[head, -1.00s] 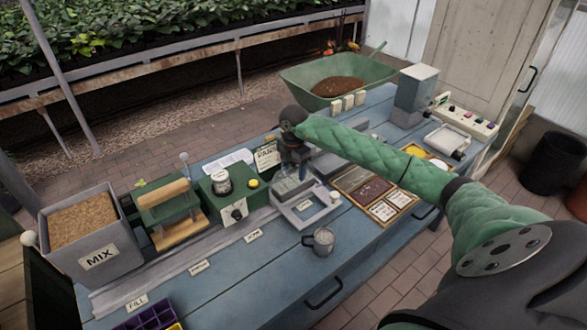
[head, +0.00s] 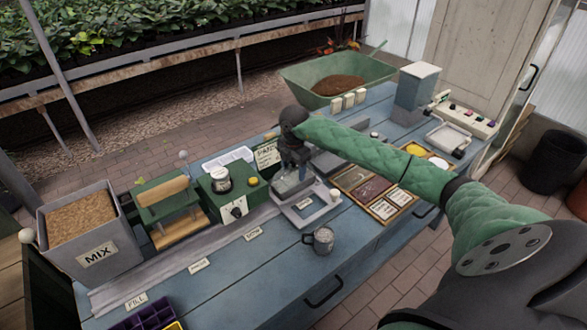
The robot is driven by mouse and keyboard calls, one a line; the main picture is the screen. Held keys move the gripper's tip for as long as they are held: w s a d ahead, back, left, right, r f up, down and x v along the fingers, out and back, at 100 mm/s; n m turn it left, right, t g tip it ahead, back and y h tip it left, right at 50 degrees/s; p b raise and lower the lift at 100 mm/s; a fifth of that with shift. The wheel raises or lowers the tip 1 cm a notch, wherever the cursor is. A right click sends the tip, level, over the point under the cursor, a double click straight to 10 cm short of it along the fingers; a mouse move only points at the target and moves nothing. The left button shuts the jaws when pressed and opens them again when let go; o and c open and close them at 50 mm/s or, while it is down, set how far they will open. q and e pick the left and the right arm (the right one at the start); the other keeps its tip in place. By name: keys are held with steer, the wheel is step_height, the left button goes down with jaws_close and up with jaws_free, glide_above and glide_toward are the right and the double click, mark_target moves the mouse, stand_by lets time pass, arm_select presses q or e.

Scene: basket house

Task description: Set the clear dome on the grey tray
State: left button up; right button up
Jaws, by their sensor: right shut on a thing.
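My right arm reaches in from the right, and its dark gripper (head: 294,166) points down over the bench. The gripper is shut on the clear dome (head: 288,185), which is see-through and hard to make out. The grey tray (head: 318,214) is right under and in front of the dome, with a small pale knob at its right side. I cannot tell whether the dome touches the tray. The fingertips are partly hidden by the gripper body. My left gripper is not in view.
A green box with a dial (head: 231,203) stands close left of the tray, and a metal mug (head: 321,240) stands in front. A sectioned wooden box (head: 377,193) is to the right. The MIX bin (head: 96,257) is far left. The bench's front strip is mostly clear.

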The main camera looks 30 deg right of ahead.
steer(key=shift+f, duration=0.15)
steer(key=o, duration=1.4)
steer(key=shift+o, duration=0.2)
steer(key=shift+r+p, duration=1.6)
steer(key=shift+r, duration=2.45)
steer(key=shift+s+f, duration=0.1)
